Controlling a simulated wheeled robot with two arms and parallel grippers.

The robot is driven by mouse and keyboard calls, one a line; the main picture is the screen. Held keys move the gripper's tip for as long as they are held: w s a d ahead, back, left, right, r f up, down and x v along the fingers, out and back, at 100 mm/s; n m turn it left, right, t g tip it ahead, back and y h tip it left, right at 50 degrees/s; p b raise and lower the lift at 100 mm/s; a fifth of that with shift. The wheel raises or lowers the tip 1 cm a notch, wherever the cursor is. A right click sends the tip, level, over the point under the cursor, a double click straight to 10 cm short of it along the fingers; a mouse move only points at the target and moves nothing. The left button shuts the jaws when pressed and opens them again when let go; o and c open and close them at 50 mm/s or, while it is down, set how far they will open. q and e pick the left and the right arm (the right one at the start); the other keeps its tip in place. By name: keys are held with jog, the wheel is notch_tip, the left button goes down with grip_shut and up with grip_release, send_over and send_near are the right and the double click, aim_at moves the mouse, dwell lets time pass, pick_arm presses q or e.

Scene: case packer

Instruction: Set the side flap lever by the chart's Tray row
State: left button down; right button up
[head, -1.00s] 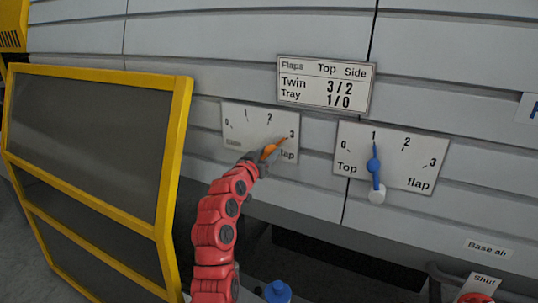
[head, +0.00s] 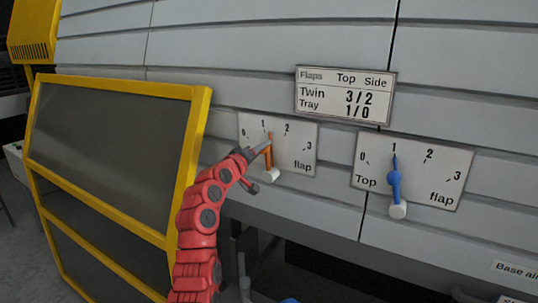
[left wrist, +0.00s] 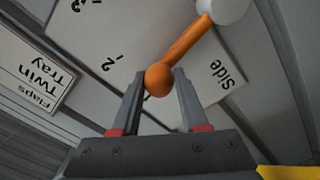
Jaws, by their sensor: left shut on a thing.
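The orange side flap lever (head: 269,158) is on the left dial plate (head: 298,160). It points up, just right of the 1 mark. Its white end (head: 271,176) is at the bottom. My left gripper (head: 262,147) is shut on the lever; in the left wrist view its fingers (left wrist: 160,76) sit on both sides of the orange ball (left wrist: 160,80). The word Side shows in that view but is hidden behind the gripper in the head view. The chart (head: 345,95) reads Twin 3/2 and Tray 1/0, under Top and Side. My right gripper is not in view.
The blue top flap lever (head: 393,180) on the right dial plate (head: 440,184) points at 1. A yellow-framed dark guard panel (head: 110,130) stands left of my arm. A Base air label (head: 516,270) is at lower right.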

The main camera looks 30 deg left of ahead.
pick_arm(q)
jog(key=a+f+n, duration=0.3)
jog(key=a+n, duration=0.3)
jog(key=n, duration=0.1)
jog(key=shift+n, duration=0.4)
jog(key=shift+f, duration=0.2)
jog(key=c, duration=0.7)
grip_release()
jog(key=shift+o, duration=1.3)
jog(key=shift+w+r, duration=0.1)
jog(key=shift+a, duration=0.1)
jog(key=s+b, duration=0.5)
jog(key=s, duration=1.2)
jog(key=shift+s+b, duration=0.25)
jog(key=shift+b, duration=0.05)
